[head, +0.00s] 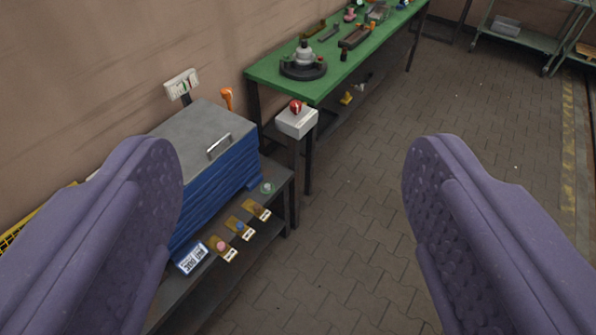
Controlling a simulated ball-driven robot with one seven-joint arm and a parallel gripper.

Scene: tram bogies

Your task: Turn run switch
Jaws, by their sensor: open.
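My gripper (292,165) is open and empty, its two purple fingers wide apart at the left and right of the head view. Between and beyond them, a red knob (295,106) sits on top of a pale box (297,121) on a dark post. The knob looks like a rotary switch, but I cannot read the label on the box or tell its setting. The knob is apart from the fingers, farther away. No other thing here is clearly marked as the run switch.
A blue cabinet with a grey lid (195,130) stands on a dark bench at left, beside an orange handle (227,98) and several small tagged parts. A green workbench (270,75) with tools runs along the wall. A shelf cart (525,38) stands far right. Paved floor (350,220) is clear.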

